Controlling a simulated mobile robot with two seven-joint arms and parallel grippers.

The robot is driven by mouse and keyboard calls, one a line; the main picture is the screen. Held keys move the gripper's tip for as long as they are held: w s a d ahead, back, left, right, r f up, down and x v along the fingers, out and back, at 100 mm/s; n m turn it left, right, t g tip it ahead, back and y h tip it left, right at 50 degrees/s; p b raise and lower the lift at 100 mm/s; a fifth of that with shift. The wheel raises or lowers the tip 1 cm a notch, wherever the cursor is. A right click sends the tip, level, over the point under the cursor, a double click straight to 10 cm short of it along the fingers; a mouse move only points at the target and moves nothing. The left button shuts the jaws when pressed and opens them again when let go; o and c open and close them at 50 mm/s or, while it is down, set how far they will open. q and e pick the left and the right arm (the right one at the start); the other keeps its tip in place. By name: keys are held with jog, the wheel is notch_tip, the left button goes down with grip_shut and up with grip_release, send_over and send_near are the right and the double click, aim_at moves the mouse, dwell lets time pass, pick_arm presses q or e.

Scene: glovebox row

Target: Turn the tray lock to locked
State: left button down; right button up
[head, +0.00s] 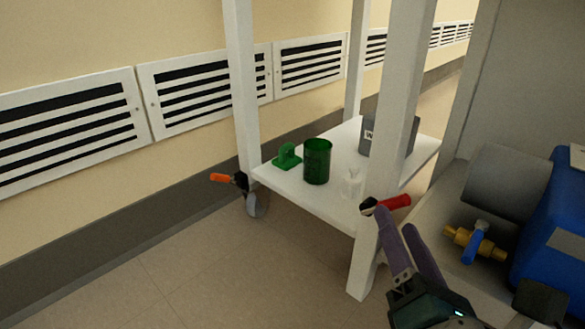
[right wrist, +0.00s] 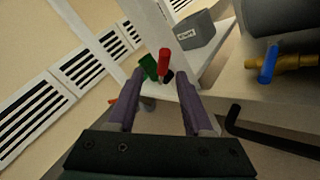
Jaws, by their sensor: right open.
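A red lever (head: 396,202) with a black hub (head: 368,206) shows at the near post of a white shelf stand; I cannot read any lock marking on it. The red lever stands roughly upright in the right wrist view (right wrist: 164,62). My right gripper (head: 396,218) is open, with purple fingers. In the right wrist view its fingertips (right wrist: 160,82) lie to either side of the lever's line, with the lever ahead in the gap. I cannot tell whether a finger touches it. My left gripper is not in view.
The low white shelf (head: 300,196) holds a dark green cup (head: 317,161), a green block (head: 287,157), a clear vessel (head: 351,183) and a grey box (head: 369,134). An orange-handled part (head: 222,178) is at the far-left post. A brass valve (head: 474,242) with blue handle is at right. Floor is clear at left.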

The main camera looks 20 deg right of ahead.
aim_at(395, 209)
jog(key=x, duration=0.2)
jog(key=b+x, duration=0.1)
jog(key=x, duration=0.2)
jog(key=shift+w+d, duration=0.1)
jog(key=shift+d, duration=0.35)
jog(key=shift+a, duration=0.1)
jog(key=shift+a, duration=0.1)
jog(key=shift+c, duration=0.3)
grip_shut()
dwell(0.4)
